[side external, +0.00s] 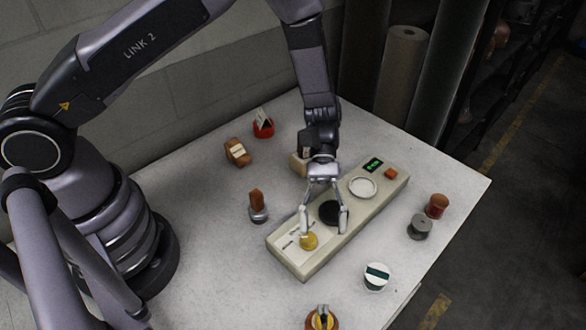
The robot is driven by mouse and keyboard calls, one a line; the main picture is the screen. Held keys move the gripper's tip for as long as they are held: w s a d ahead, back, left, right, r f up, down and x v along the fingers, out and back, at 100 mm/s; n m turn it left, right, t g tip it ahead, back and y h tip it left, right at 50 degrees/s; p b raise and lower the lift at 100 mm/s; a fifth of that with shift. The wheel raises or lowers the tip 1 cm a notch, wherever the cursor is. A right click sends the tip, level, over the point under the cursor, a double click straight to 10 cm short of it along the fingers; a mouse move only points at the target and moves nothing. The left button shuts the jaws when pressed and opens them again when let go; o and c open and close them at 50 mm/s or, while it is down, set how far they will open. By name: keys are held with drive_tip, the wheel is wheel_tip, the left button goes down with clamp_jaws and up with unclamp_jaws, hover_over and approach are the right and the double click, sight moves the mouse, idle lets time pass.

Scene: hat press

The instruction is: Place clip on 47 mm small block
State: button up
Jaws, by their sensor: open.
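My gripper (323,226) is open, pointing down over the long beige board (305,262). A yellow disc (309,241) lies by the left fingertip. I cannot tell which item is the clip or the 47 mm small block; labels are too small to read. Candidates are a brown block with a pale label (238,152), a brown upright piece on a grey base (257,206), and a tan block (298,164) partly hidden behind my gripper.
The board also carries a white ring (362,187), a green display (373,165) and an orange button (391,173). A red item with a white card (263,124), grey spool (420,227), brown cylinder (437,205), white-and-green round piece (376,276) and orange-yellow piece (322,319) stand around it.

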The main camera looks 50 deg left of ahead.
drive_tip(key=s+a+r+m+t+y, duration=0.1)
drive_tip(key=a+r+m+t+y, duration=0.15)
drive_tip(key=a+r, duration=0.5)
drive_tip(key=a+r+m+t+y, duration=0.1)
drive_tip(key=a+r+m+t, duration=0.3)
drive_tip(key=r, duration=0.7)
drive_tip(key=s+a+r+t+y, duration=0.2)
drive_tip(key=s+a+r+t, duration=0.2)
drive_tip(key=a, duration=0.3)
drive_tip(key=s+a+r+m+t+y, duration=0.1)
drive_tip(key=s+a+r+t+y, duration=0.2)
drive_tip(key=a, duration=0.5)
drive_tip(key=s+r+t, duration=0.1)
drive_tip(key=s+r, duration=0.1)
drive_tip(key=s, duration=0.1)
drive_tip(key=shift+s, duration=0.4)
